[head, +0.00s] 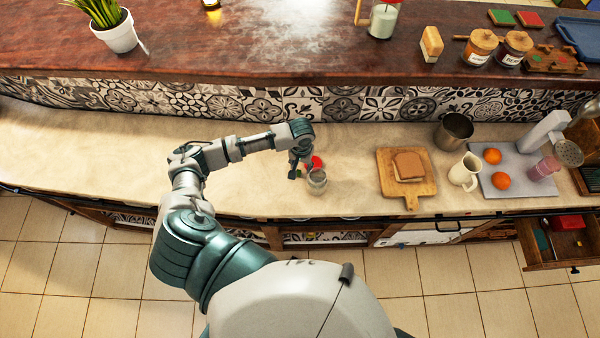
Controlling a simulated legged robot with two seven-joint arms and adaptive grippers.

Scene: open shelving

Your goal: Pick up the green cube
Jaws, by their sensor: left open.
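My left gripper (298,168) is open and points down at the counter, left of a small glass jar (317,181). A red round thing (316,162) lies just right of the gripper, behind the jar. A small bit of green shows between the gripper and the red thing; it is too small and too covered to tell whether it is the green cube. No other green cube can be made out clearly. My right gripper is not in view.
Right of the jar lie a wooden board (416,184) with bread (408,165), a cream jug (465,171) and a metal pot (453,131). A tiled backsplash (330,104) rises behind. A drawer (562,243) stands open at right. The left counter (80,150) is clear.

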